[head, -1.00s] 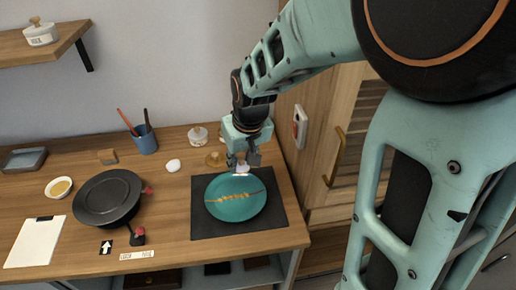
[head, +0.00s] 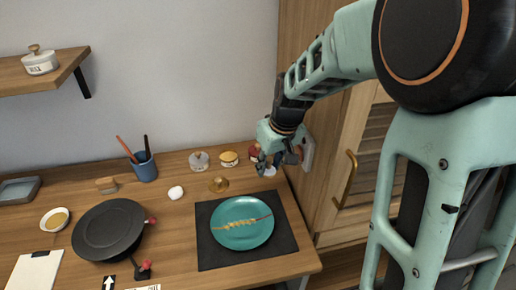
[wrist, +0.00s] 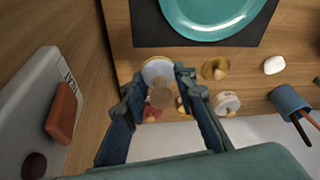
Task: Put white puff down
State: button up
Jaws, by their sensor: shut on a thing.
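My gripper (head: 279,159) is at the back right corner of the worktop, beside the wooden cabinet. It is shut on the white puff (head: 270,170), a pale round pad with a wooden handle. In the wrist view the puff (wrist: 152,69) sits between the fingertips (wrist: 157,82), pad facing away from the camera. I cannot tell whether the pad touches the worktop. The teal plate (head: 226,237) with gold seams lies on a dark mat (head: 212,259), in front and to the left of my gripper.
Close by are a red-topped jar (head: 254,152), a gold-topped jar (head: 229,158), a white jar (head: 199,160) and a brass piece (head: 219,184). A white lump (head: 176,193) lies farther left.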

send_over(257, 178)
jog(key=s, duration=0.2)
jog(key=f, duration=0.4)
jog(key=f+p, duration=0.1)
jog(key=f, duration=0.1)
jog(key=shift+w+d+f, duration=0.1)
jog(key=shift+d+f, duration=0.2)
jog(key=shift+d, duration=0.05)
jog(key=shift+w+a+f, duration=0.1)
jog(key=shift+w+f, duration=0.25)
jog(key=shift+f, duration=1.9)
jog(key=o, duration=1)
jog(key=shift+r, duration=0.1)
jog(key=shift+r, duration=0.15)
jog(key=shift+r, duration=0.3)
jog(key=v, duration=1.1)
jog(key=shift+s+r, duration=0.2)
jog(key=shift+r, duration=0.05)
